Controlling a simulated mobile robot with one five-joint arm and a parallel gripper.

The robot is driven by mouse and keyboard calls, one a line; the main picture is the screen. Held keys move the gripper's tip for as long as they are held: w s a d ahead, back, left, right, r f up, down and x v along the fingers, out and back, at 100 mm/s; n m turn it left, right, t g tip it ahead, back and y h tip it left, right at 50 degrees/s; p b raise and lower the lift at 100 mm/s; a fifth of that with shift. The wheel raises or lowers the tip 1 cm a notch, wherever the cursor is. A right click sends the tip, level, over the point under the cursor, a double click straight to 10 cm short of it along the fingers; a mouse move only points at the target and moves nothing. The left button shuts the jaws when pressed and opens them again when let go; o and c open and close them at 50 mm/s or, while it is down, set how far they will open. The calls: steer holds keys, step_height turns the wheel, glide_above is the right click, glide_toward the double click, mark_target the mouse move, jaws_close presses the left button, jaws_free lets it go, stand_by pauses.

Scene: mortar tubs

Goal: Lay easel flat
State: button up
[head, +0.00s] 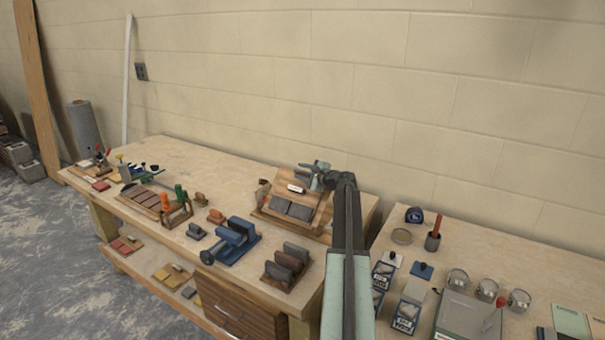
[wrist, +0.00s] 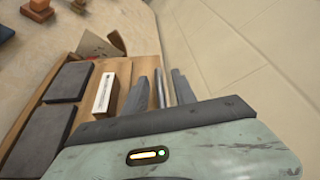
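The easel (head: 310,185) stands on the bench near the wall, its wooden board tilted up. Dark grey tiles (head: 293,210) and a white block (head: 297,188) lie on its face. In the wrist view the easel board (wrist: 124,74) also shows, with dark tiles (wrist: 68,82) and the white block (wrist: 104,92). My gripper (head: 318,172) is at the board's upper edge. In the wrist view my gripper's fingers (wrist: 165,88) are apart near that edge. Whether they touch the board is hard to tell, and my gripper body hides the lower part.
A blue vise (head: 232,240), a rack of dark blocks (head: 287,265) and a tile holder (head: 155,203) stand left and in front of the easel. The wall (head: 400,90) is close behind. A second bench at right holds glass jars (head: 487,290) and bags (head: 409,312).

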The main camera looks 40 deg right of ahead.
jaws_close()
steer(key=shift+w, duration=0.1)
stand_by(1.2)
